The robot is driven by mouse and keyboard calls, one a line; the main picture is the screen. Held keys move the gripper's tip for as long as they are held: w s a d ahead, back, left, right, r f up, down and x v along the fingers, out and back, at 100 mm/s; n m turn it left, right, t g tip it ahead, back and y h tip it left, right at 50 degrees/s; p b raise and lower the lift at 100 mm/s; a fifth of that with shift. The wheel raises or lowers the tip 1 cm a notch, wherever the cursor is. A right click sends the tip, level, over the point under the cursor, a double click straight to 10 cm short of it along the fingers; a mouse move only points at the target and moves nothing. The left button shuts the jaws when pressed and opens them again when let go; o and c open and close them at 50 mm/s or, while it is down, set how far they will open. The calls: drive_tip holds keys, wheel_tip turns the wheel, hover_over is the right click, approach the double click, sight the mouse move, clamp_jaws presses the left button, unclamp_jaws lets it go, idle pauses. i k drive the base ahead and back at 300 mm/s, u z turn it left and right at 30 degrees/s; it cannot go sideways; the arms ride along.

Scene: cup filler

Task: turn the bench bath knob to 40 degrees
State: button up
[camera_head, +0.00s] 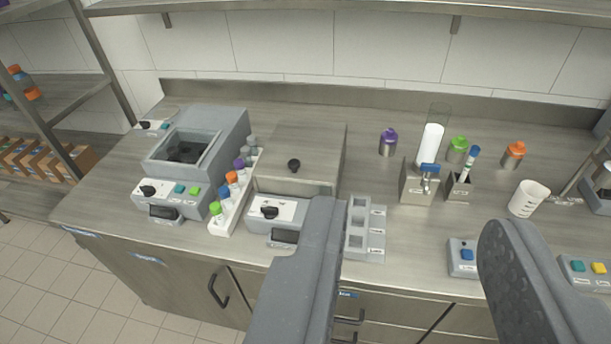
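My gripper (410,215) is open and empty, its two grey fingers wide apart in front of the bench. On the left of the bench stands a grey device with an open basin (200,125), which looks like a bath. Its front panel has a black knob (148,190) beside two green buttons and a dark display (163,212). A second, boxy device (300,145) stands in the middle, with a black knob (268,212) on its front panel and a dark display below. My left finger covers part of it. The knob scales are too small to read. My gripper touches neither knob.
A white rack (228,222) with colour-capped bottles stands between the devices. A grey slotted holder (377,250) is right of my left finger. A shelf overhangs the back.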

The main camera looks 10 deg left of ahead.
sight(270, 212)
drive_tip(key=u, duration=0.25)
drive_tip(key=i, duration=0.9)
drive_tip(key=z, duration=0.2)
